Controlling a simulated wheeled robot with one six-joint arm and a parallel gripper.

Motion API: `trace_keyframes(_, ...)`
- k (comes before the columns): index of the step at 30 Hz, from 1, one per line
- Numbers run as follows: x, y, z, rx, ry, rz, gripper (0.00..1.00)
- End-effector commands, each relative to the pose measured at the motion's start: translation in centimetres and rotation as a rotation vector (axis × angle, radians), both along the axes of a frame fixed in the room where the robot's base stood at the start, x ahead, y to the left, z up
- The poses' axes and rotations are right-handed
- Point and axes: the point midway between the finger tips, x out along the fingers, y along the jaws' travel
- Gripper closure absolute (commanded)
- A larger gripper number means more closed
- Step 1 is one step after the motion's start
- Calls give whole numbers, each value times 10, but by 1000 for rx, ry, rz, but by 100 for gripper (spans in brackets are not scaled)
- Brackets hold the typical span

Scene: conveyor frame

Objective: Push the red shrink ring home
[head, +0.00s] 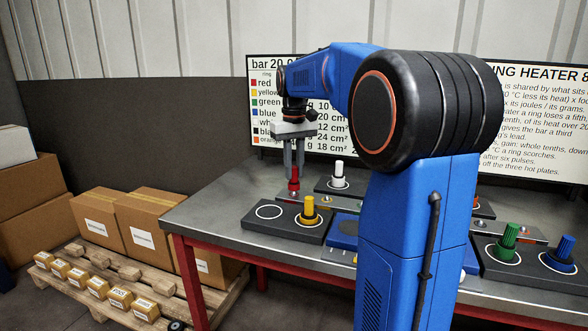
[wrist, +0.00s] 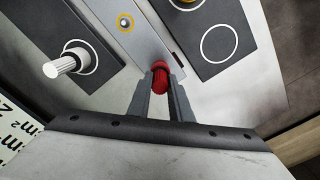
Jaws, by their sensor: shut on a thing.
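The red shrink ring piece (head: 293,181) is a red knob shape, upright under my gripper (head: 294,168) in the head view. In the wrist view, the red piece (wrist: 160,77) sits between the two grey fingertips of my gripper (wrist: 161,84), which is shut on it. It is over the end of a light metal strip (wrist: 140,45). Whether its lower end touches the strip or something on it is hidden. A small stud inside a yellow circle (wrist: 125,22) is further along this strip.
A dark plate (head: 286,228) carries an empty white circle and a yellow knob (head: 309,211). A white knob (head: 339,173) stands on another dark plate behind. Green (head: 508,240) and blue (head: 560,251) knobs stand at the right. Boxes on a pallet (head: 128,285) lie left of the bench.

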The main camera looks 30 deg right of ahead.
Motion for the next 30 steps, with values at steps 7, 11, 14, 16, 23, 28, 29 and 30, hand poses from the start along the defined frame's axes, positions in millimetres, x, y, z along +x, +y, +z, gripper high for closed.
trace_keyframes(7, 0, 0, -1, 0, 0, 0, 100)
trace_keyframes(11, 0, 0, -4, 0, 1, 0, 100)
trace_keyframes(14, 0, 0, -6, 0, 0, 0, 100)
trace_keyframes(16, 0, 0, -8, 0, 0, 0, 100)
trace_keyframes(23, 0, 0, -14, 0, 0, 0, 100)
trace_keyframes(28, 0, 0, -18, 0, 0, 0, 100)
trace_keyframes(29, 0, 0, -19, 0, 1, 0, 100)
trace_keyframes(30, 0, 0, -20, 0, 1, 0, 100)
